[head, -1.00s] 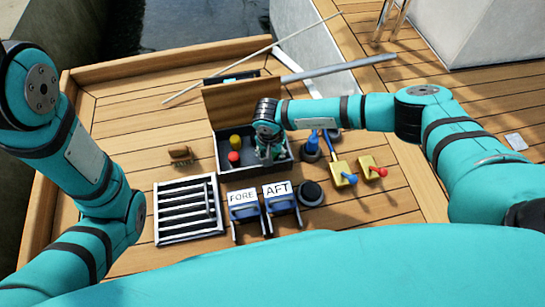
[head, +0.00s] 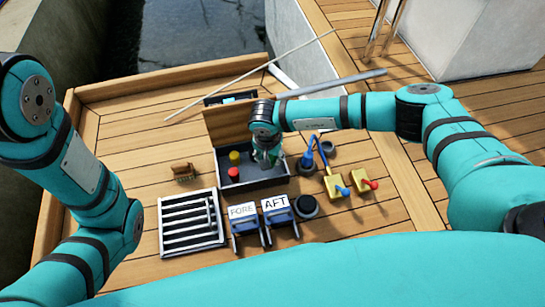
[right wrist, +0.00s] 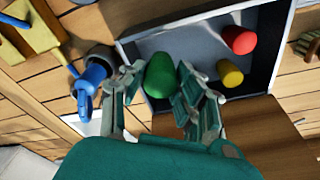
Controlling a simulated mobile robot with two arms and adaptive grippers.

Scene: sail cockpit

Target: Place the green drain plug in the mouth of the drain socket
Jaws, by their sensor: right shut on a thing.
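The green drain plug (right wrist: 160,76) is between the fingers of my right gripper (right wrist: 158,92) in the right wrist view. In the head view my right gripper (head: 267,160) is at the right side of the box (head: 255,187), and the plug is mostly hidden. A dark round fitting (head: 306,206) stands on the deck right of the AFT sign; I cannot tell surely whether it is the drain socket. My left arm shows at the left, but its gripper is out of view.
A red plug (head: 233,174) and a yellow plug (head: 235,158) stand in the box. A blue-handled tool (head: 308,158), yellow valves (head: 334,187), a grate (head: 190,222), FORE (head: 242,211) and AFT (head: 275,203) signs, and a brush (head: 183,171) surround it. Planking is clear further left.

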